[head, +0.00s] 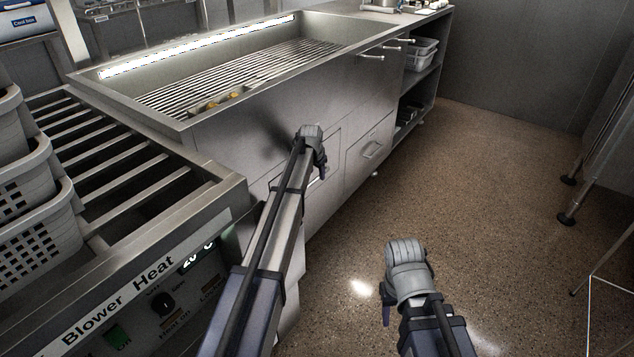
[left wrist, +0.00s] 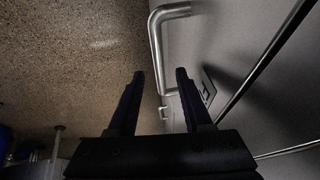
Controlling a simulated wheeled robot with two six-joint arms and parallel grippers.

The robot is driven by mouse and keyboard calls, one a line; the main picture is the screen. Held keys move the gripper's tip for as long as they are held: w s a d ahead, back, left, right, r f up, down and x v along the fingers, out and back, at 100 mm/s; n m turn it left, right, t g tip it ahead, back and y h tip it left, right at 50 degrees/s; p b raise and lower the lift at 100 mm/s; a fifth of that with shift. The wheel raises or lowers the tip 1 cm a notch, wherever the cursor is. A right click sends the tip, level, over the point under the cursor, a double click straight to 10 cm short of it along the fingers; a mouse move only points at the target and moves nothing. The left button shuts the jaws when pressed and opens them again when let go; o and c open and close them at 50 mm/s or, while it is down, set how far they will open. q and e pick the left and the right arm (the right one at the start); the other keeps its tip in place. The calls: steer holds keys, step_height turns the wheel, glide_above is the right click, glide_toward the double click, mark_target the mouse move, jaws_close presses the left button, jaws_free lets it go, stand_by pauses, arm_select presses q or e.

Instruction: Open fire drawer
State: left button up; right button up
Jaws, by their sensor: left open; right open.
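A steel counter unit (head: 235,135) has drawer fronts along its side. One drawer front (head: 334,150) is partly hidden behind my left gripper (head: 321,170), and no label on it can be read. In the left wrist view, a bent metal bar handle (left wrist: 155,42) stands out from a grey front. My left gripper (left wrist: 160,75) is open, and the handle's long bar shows between its two fingers. I cannot tell whether they touch it. Another drawer (head: 368,150) to the right looks shut. My right gripper (head: 387,313) is open and empty above the floor, away from the unit.
A heat blower panel (head: 140,305) and slatted rack (head: 140,180) stand at the left with perforated baskets (head: 35,240). Shelves with containers (head: 420,53) are at the back. The brown floor (head: 480,200) is clear at the right, up to metal table legs (head: 568,195).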

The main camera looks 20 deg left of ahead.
arm_select(q)
steer(key=b+x, duration=0.1)
steer(key=x, duration=0.1)
steer(key=shift+w+f, duration=0.15)
steer(key=shift+f, duration=0.25)
steer(key=shift+r, duration=0.1)
arm_select(e)
step_height(320, 180, down, 2)
steer(key=shift+f, duration=0.2)
arm_select(q)
jaws_close()
stand_by(0.7)
